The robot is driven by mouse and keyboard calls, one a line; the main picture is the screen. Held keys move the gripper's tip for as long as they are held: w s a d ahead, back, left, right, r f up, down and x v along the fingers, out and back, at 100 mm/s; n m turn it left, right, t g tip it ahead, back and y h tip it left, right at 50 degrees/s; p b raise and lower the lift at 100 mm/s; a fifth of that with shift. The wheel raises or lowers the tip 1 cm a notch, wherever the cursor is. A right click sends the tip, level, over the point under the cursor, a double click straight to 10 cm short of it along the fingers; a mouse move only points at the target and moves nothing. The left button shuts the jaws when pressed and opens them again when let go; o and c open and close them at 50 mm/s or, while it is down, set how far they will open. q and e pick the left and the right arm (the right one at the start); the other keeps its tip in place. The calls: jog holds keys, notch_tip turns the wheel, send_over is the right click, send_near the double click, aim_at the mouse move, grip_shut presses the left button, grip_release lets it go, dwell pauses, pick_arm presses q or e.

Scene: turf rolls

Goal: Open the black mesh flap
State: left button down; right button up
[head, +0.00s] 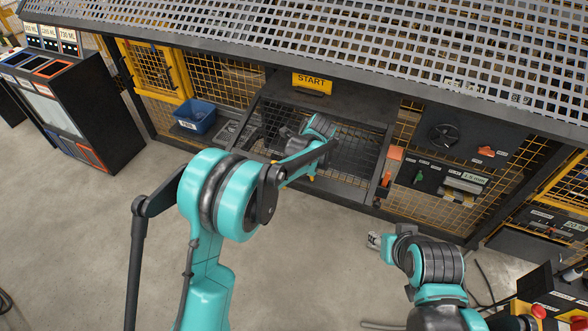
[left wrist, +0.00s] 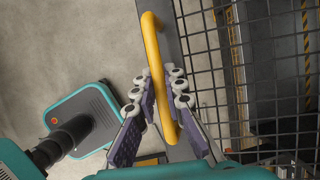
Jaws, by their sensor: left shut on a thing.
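The black mesh flap (head: 352,150) is in the machine front below the yellow START sign in the head view. Its mesh (left wrist: 265,75) and grey frame edge fill the right of the left wrist view. The head view does not make clear how far it stands open. My left gripper (left wrist: 168,88) has its fingers on both sides of the flap's yellow bar handle (left wrist: 152,52) and is shut on it. In the head view my left arm hides most of that gripper. My right gripper (head: 374,240) is small, over the floor right of the flap, away from it.
A blue bin (head: 194,116) stands left of the flap. An orange-topped post (head: 393,160) and a black control panel (head: 440,178) are to its right. A black sorting cabinet (head: 92,120) stands far left. The floor (head: 90,230) in front is mostly clear.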

pick_arm(q)
jog(key=shift+g, duration=0.4)
jog(key=shift+r+p, duration=1.1)
jog(key=shift+r, duration=1.75)
jog(key=c, duration=1.6)
grip_release()
jog(key=shift+a, duration=0.1)
jog(key=v, duration=1.2)
jog(key=shift+s, duration=0.1)
